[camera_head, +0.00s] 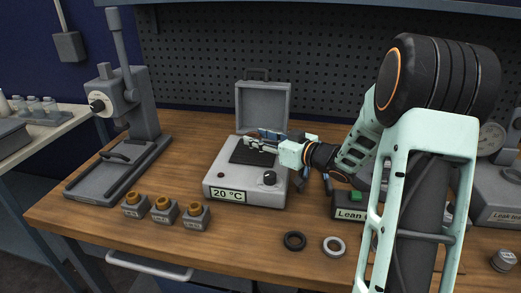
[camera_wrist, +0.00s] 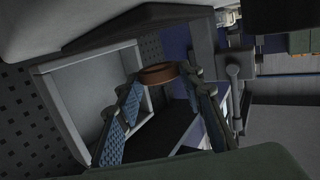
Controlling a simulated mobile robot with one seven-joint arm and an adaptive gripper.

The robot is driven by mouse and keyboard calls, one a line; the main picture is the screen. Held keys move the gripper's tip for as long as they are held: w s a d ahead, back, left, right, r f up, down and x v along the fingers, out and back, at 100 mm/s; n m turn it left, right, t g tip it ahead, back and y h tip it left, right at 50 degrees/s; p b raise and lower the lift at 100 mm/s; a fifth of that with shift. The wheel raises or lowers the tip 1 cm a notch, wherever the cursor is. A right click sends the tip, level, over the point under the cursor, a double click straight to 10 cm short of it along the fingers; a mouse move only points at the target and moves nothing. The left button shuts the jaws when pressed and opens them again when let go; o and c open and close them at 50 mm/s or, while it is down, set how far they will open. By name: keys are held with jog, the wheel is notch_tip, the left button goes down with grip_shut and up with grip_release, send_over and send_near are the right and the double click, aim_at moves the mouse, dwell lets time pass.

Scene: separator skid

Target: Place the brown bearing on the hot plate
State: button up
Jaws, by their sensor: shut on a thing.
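The hot plate (camera_head: 224,193) is a light grey box with a "20 °C" display, a black knob and a dark square top (camera_head: 246,156). Its grey lid (camera_head: 263,108) stands open behind. My gripper (camera_head: 250,143) is over the dark top in the head view. In the wrist view my gripper (camera_wrist: 160,90) is shut on the brown bearing (camera_wrist: 157,74), a ring held at the fingertips. The dark top and the open lid (camera_wrist: 85,95) show around the fingers there. The bearing cannot be made out in the head view, and its gap to the plate is unclear.
Several small items sit near the front: three grey blocks (camera_head: 163,215) with brown-orange rings, a black ring (camera_head: 294,240) and a grey ring (camera_head: 333,246). A lever press (camera_head: 125,120) stands left. Labelled equipment (camera_head: 349,212) stands right of the plate, partly behind my arm.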

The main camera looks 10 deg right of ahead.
aim_at(262, 154)
jog(key=shift+w+d+f, duration=0.2)
jog(key=shift+d+f, duration=0.05)
jog(key=shift+f, duration=0.2)
jog(key=shift+f+b, duration=0.3)
jog(key=shift+f, duration=1.15)
jog(key=shift+f, duration=0.25)
jog(key=o, duration=1.2)
jog(key=shift+r, duration=0.2)
jog(key=shift+s+d+r, duration=0.1)
jog(key=shift+s+d, duration=0.05)
jog(key=shift+d, duration=0.05)
jog(key=v, duration=0.7)
